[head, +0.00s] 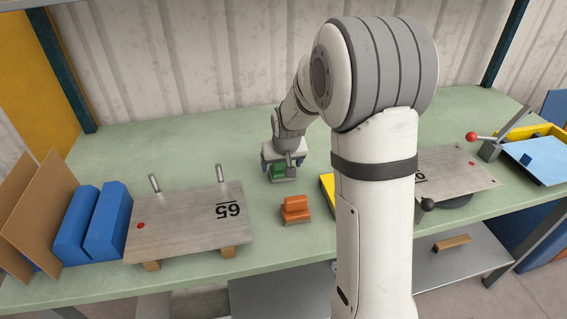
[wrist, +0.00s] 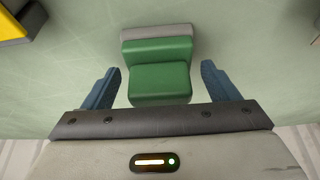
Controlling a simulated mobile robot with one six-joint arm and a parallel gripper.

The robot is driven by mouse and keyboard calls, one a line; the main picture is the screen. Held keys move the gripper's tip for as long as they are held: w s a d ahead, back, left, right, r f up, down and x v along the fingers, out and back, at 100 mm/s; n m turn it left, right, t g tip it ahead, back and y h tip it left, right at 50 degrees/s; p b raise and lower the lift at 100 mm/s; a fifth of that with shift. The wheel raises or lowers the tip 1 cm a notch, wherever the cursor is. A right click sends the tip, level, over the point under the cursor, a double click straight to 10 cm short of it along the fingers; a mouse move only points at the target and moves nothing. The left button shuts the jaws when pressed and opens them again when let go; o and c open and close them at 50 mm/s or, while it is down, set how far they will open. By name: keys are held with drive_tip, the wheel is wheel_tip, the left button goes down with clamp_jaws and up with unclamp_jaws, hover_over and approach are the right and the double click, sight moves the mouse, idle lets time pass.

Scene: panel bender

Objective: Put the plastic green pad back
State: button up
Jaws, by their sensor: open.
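The green pad (wrist: 160,72) is a stepped block on a grey base strip (wrist: 160,33). In the head view the green pad (head: 278,171) is partly hidden under my gripper (head: 284,162), towards the back of the green table. My gripper (wrist: 160,78) is open, with one blue finger on each side of the pad. In the wrist view gaps show between both fingers and the pad. I cannot tell how far down the fingertips reach beside it.
An orange stepped block (head: 296,208) stands nearer the front. A metal plate marked 65 (head: 185,225) and blue blocks (head: 95,222) lie left. A second plate (head: 462,170) with levers and a blue tray (head: 540,160) are right. My arm hides part of the table.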

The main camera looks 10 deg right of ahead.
drive_tip(key=shift+r, duration=0.1)
drive_tip(key=shift+r, duration=0.25)
drive_tip(key=v, duration=1.1)
drive_tip(key=s+g, duration=0.2)
drive_tip(key=s, duration=2.2)
drive_tip(key=shift+s+d+f, duration=0.15)
drive_tip(key=shift+s+d, duration=0.1)
drive_tip(key=shift+s, duration=0.15)
